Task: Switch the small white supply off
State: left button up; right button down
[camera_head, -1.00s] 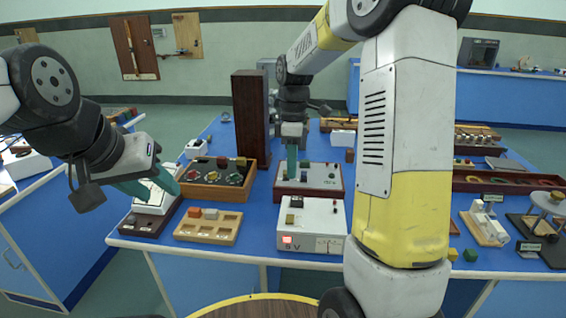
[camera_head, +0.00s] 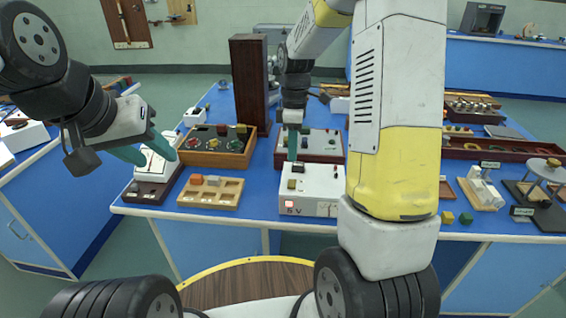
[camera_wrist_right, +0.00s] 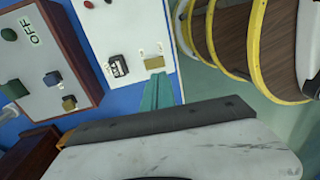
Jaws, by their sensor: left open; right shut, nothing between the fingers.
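The small white supply (camera_head: 324,200) stands at the bench's front edge, with "5 V" and a lit red lamp (camera_head: 289,204) on its front. Its top carries a black part (camera_head: 298,168) and a brass-coloured block (camera_head: 292,184). In the right wrist view the supply (camera_wrist_right: 130,30) shows its black part (camera_wrist_right: 118,66) and brass block (camera_wrist_right: 154,62). My right gripper (camera_head: 292,155) is shut and empty, pointing down over the supply's top; its tips (camera_wrist_right: 158,82) appear close to the brass block. Contact cannot be told. My left gripper (camera_head: 146,151) is open and empty at the left.
A wood-sided box with a white top (camera_head: 320,143) stands right behind the supply; the wrist view shows "OFF" on it. A wooden tray (camera_head: 210,192) lies to the left. A tall dark block (camera_head: 249,85) stands behind.

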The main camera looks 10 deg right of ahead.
aim_at(292, 186)
jog(key=f, duration=0.5)
jog(key=s+f, duration=0.1)
jog(key=f, duration=0.2)
jog(key=shift+a+f, duration=0.1)
jog(key=shift+a, duration=0.05)
jog(key=shift+s+f, duration=0.3)
jog(key=shift+f, duration=0.1)
jog(key=shift+w, duration=0.1)
